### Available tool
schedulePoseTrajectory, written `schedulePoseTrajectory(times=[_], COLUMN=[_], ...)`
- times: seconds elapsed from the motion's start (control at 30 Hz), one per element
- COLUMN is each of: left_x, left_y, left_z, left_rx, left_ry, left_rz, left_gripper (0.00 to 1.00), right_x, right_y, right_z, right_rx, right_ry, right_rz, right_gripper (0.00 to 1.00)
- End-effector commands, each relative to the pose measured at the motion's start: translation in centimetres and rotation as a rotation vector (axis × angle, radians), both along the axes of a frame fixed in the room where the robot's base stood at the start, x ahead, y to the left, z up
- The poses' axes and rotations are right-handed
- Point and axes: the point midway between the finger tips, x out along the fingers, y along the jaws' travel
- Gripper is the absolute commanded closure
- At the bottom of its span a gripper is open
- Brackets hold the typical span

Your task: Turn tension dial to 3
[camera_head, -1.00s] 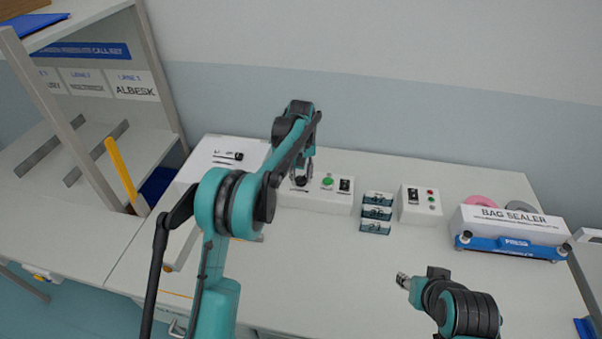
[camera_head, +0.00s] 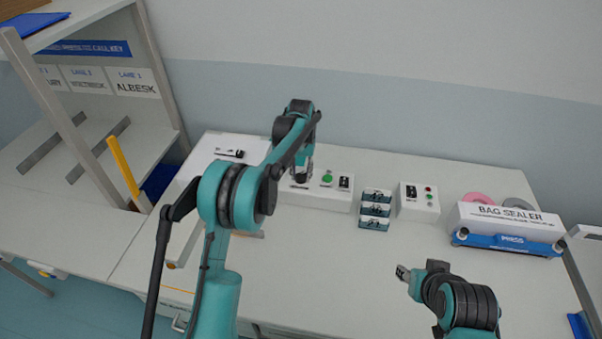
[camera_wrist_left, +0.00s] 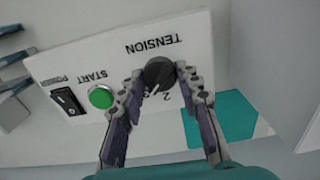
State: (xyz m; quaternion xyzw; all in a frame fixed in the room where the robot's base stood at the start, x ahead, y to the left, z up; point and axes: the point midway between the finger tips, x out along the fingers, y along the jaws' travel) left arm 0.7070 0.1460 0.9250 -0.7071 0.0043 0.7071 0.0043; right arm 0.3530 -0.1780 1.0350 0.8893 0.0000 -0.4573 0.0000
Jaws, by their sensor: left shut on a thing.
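The tension dial (camera_wrist_left: 158,72) is a round dark knob with a white pointer line on a white panel (camera_wrist_left: 195,40) marked TENSION. In the left wrist view the panel appears upside down, and a 2 shows beside the dial; the other marks are partly hidden by the fingers. My left gripper (camera_wrist_left: 158,78) has its fingers on both sides of the dial and is shut on it. In the head view the left gripper (camera_head: 303,178) is over the white control box (camera_head: 315,198). My right gripper (camera_head: 402,272) is above the table at lower right; its jaws are too small to judge.
A green START button (camera_wrist_left: 101,96) and a black POWER switch (camera_wrist_left: 67,101) sit beside the dial. Several small teal-fronted bins (camera_head: 375,210), another control box (camera_head: 417,201) and the bag sealer (camera_head: 508,232) stand to the right. The front middle of the table is clear.

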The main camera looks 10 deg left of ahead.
Motion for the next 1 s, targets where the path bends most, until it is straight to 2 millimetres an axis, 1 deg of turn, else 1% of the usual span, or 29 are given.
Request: schedulePoseTrajectory(times=[0.17,0.2,0.27,0.57,0.67,0.77,1.0], left_x=[0.0,0.0,0.0,0.0,0.0,0.0,0.0], left_y=[0.0,0.0,0.0,0.0,0.0,0.0,0.0], left_z=[0.0,0.0,0.0,0.1,0.7,2.1,7.4], left_rx=[0.000,0.000,0.000,0.000,0.000,0.000,0.000], left_ry=[0.000,0.000,0.000,0.000,0.000,0.000,0.000], left_rz=[-0.001,-0.001,-0.001,0.000,0.001,0.001,0.000], left_gripper=[0.96,0.62,0.46,0.46,0.46,0.46,0.46], right_x=[0.0,0.0,0.0,0.0,0.0,0.0,0.0], right_y=[0.0,0.0,0.0,0.0,0.0,0.0,0.0], right_z=[0.0,0.0,0.0,0.0,0.0,0.0,0.0], right_rx=[0.000,0.000,0.000,0.000,0.000,0.000,0.000], right_ry=[0.000,0.000,0.000,0.000,0.000,0.000,0.000], right_rz=[0.000,0.000,0.000,0.000,0.000,0.000,0.000], right_gripper=[0.60,0.60,0.60,0.60,0.60,0.60,0.60])
